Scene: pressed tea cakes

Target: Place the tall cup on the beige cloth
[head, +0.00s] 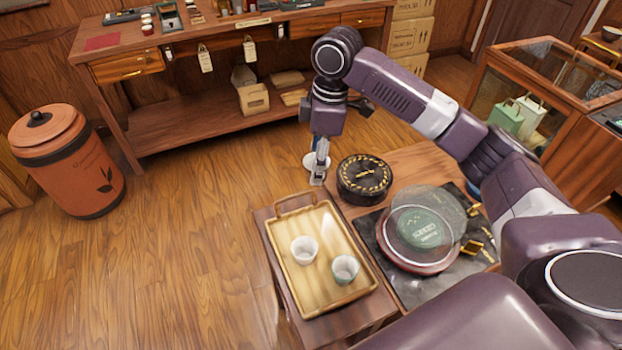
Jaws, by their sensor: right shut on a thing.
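My right gripper (319,177) points down just beyond the far left edge of the low table and is shut on a small white, cup-like thing (309,161), largely hidden by the fingers. I cannot tell for sure that it is the tall cup. A white cup (304,250) and a pale green-grey cup (345,269) stand on the wooden tray (321,306), below the gripper in the picture. I cannot make out a beige cloth. My left gripper is not in view.
A round black tin with yellow-striped rim (364,180) stands close right of the gripper. A green-labelled tea cake (425,229) under a clear disc lies on a dark slab (410,290). An orange bin (66,160) stands at left; a workbench (200,112) is behind. Floor between is clear.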

